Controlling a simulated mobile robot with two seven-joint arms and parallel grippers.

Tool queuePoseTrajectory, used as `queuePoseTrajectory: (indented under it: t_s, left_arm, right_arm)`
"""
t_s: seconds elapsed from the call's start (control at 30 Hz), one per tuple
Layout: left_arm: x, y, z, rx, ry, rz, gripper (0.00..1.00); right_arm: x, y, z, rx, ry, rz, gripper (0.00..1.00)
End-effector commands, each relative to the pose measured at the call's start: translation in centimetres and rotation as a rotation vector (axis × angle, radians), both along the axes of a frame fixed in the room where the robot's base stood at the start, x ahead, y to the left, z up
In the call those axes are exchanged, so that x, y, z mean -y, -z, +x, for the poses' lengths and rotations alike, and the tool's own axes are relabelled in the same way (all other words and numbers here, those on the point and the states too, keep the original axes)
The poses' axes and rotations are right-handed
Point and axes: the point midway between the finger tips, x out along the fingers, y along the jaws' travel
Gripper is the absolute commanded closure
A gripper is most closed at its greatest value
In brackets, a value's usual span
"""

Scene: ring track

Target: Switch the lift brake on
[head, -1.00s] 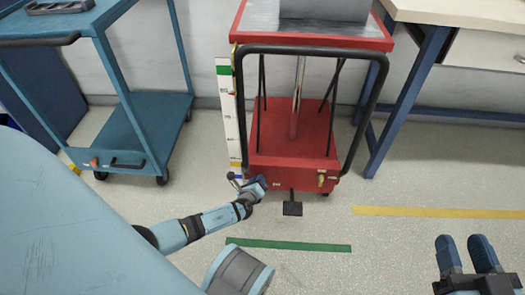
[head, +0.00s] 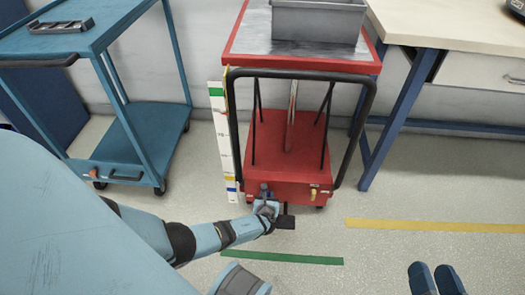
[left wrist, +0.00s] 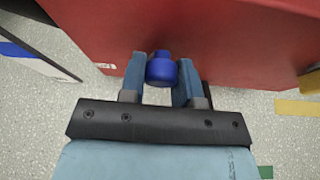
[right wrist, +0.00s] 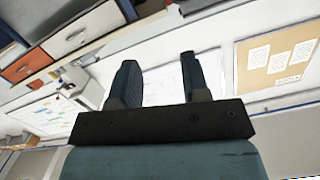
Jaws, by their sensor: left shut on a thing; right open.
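The red lift cart (head: 275,140) stands against the wall, with a tray-like top on a post. My left gripper (head: 266,206) is at the left part of the lift's front base. In the left wrist view, its two fingers are shut on a blue knob (left wrist: 163,72) that stands out from the red base. A yellow handle (head: 313,192) is on the base's right front, and a black pedal (head: 285,222) is low in front. I cannot read the labels. My right gripper (head: 437,278) is open and empty at the lower right, away from the lift.
A blue cart (head: 140,135) stands at the left and a workbench (head: 450,30) at the right. A grey bin (head: 318,20) sits on the lift top. A marked scale (head: 222,140) stands beside the lift. Floor between the green strip (head: 285,258) and yellow strip (head: 430,226) is clear.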

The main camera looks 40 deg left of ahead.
Motion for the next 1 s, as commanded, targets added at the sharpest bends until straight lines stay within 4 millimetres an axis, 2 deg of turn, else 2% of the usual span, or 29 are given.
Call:
queuePoseTrajectory:
  t_s: [0.33, 0.83, 0.87, 0.93, 1.0]
  left_arm:
    - [0.69, 0.46, 0.48, -0.061, 0.000, 0.102, 1.00]
    - [0.85, 0.53, 0.49, -0.069, 0.001, 0.114, 1.00]
    - [0.85, 0.53, 0.49, -0.069, 0.001, 0.114, 0.63]
    - [0.86, 0.53, 0.50, -0.069, 0.001, 0.113, 0.47]
    - [0.86, 0.54, 0.49, -0.069, 0.001, 0.113, 0.44]
  right_arm:
    - [0.17, -0.70, 0.39, 0.033, -0.003, -0.013, 0.57]
    - [0.15, -0.28, 0.33, 0.026, -0.003, -0.015, 0.57]
    - [0.14, -0.24, 0.34, 0.025, -0.003, -0.016, 0.57]
    - [0.14, -0.14, 0.35, 0.023, -0.003, -0.017, 0.57]
    - [0.13, -0.09, 0.35, 0.022, -0.003, -0.018, 0.57]
